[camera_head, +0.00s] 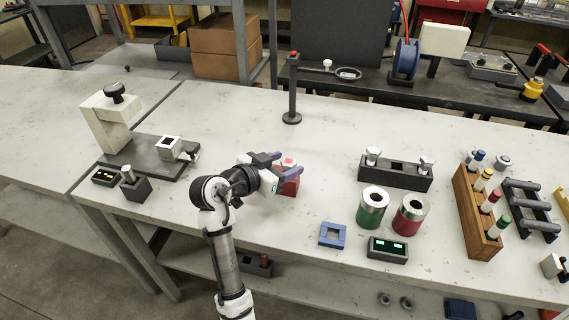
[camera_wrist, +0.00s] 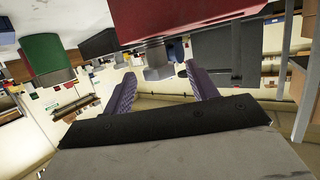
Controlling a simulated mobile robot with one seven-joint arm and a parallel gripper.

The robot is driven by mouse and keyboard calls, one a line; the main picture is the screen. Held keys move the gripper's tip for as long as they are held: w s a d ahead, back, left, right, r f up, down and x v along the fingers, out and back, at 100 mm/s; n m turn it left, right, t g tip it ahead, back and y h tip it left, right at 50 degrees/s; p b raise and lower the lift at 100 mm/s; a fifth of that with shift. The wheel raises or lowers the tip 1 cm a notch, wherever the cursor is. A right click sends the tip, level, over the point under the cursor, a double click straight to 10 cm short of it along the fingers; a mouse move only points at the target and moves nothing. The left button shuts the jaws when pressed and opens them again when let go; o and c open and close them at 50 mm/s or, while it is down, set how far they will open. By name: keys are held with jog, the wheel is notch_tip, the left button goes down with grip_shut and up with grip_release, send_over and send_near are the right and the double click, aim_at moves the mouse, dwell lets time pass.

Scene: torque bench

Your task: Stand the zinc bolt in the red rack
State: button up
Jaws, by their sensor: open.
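The red rack (camera_head: 289,186) is a small red block on the bench, right at my gripper. In the wrist view, which looks upside down, the red rack (camera_wrist: 200,16) is large and close at the top. A grey stub that looks like the head of the zinc bolt (camera_wrist: 157,66) sticks out of the rack's pale-edged face. My gripper (camera_head: 282,164) has purple fingers and is open. In the wrist view its fingertips (camera_wrist: 159,76) are spread on either side of the stub, with gaps visible. How deep the bolt sits is hidden.
A green can (camera_head: 372,212) and a red can (camera_head: 407,222) stand to the right, before a dark block (camera_head: 395,176) holding pale-topped parts. A blue square frame (camera_head: 332,235) lies in front. A dark post (camera_head: 292,95) stands behind. Bench to the left of my gripper is partly clear.

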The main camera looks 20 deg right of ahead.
jog(key=b+v, duration=0.3)
jog(key=v, duration=1)
jog(key=shift+a+r, duration=0.1)
jog(key=shift+r, duration=0.05)
